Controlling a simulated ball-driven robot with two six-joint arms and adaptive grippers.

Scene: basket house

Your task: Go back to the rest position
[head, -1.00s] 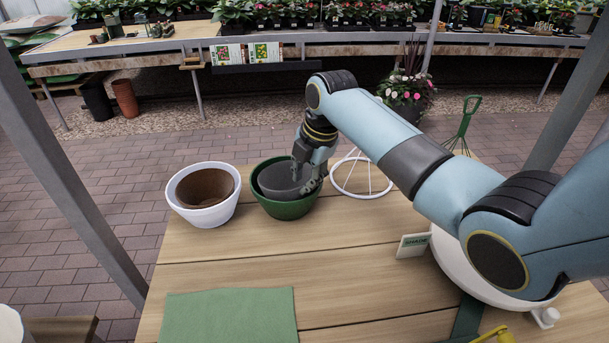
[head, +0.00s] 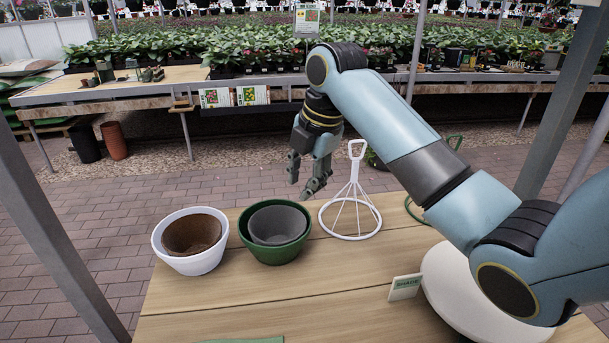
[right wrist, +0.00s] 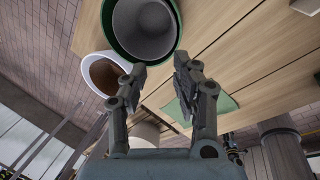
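My right gripper (head: 309,185) is open and empty, held in the air above the table, just right of and above the green pot (head: 266,255). A grey pot (head: 277,225) sits inside the green pot. Left of it, a white pot (head: 196,262) holds a brown pot (head: 193,234). In the right wrist view, the open fingers (right wrist: 160,82) stand apart with nothing between them, and the green pot (right wrist: 112,36) and white pot (right wrist: 91,72) show beyond. My left gripper is not in view.
A white wire stand (head: 350,232) stands right of the green pot. A small sign (head: 405,287) and a round white object (head: 462,290) are at the table's right. A plant bench (head: 150,98) runs behind, and metal posts flank the table.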

